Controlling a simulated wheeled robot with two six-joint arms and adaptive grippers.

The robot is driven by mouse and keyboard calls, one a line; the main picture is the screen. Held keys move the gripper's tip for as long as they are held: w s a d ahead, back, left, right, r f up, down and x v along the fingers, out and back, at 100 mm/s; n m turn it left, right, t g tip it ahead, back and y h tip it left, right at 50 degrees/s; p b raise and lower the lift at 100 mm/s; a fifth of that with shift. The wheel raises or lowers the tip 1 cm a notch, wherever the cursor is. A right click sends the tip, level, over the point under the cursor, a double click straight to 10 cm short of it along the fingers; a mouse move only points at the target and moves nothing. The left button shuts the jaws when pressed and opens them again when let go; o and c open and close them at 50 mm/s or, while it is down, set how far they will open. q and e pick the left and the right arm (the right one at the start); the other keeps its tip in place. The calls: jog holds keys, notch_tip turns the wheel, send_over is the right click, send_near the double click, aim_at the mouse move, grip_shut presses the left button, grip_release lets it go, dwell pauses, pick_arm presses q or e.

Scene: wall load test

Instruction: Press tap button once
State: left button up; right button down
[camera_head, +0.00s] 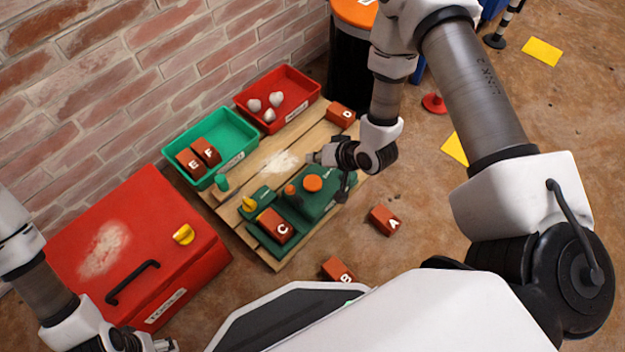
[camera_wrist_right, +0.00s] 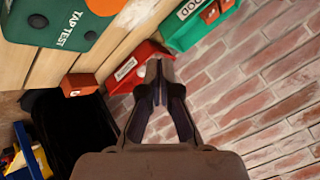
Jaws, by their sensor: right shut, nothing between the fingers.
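The green tap-test box (camera_head: 322,204) stands on the wooden pallet, with a round orange button (camera_head: 313,183) on top. In the right wrist view the box (camera_wrist_right: 62,22) carries the label TAP TEST, and the orange button (camera_wrist_right: 105,5) is cut by the top edge. My right gripper (camera_head: 314,158) is shut and empty, behind the button in the head view and apart from it. Its closed fingertips (camera_wrist_right: 158,66) point towards the red bin and wall in the wrist view. My left gripper (camera_head: 166,346) is at the bottom left, partly cut off; its jaw state is unclear.
The pallet (camera_head: 240,222) also bears a green bin (camera_head: 222,121), a red bin (camera_head: 310,98) and brick C (camera_head: 275,226). Bricks A (camera_head: 384,219) and B (camera_head: 338,270) lie on the floor. A red chest (camera_head: 140,235) stands left; a brick wall (camera_head: 130,70) is behind.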

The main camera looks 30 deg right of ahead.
aim_at(310, 179)
notch_tip(310, 179, down, 8)
jog(key=b, duration=0.5)
jog(key=shift+r+b, duration=0.25)
jog(key=shift+b, duration=0.15)
jog(key=shift+f, duration=0.2)
dwell(0.5)
jog(key=shift+f, duration=0.4)
jog(key=shift+f+b, duration=0.75)
jog(key=shift+f, duration=0.15)
dwell(0.7)
jog(key=shift+r, duration=0.15)
jog(key=shift+r+p, duration=1.15)
jog(key=shift+p, duration=0.05)
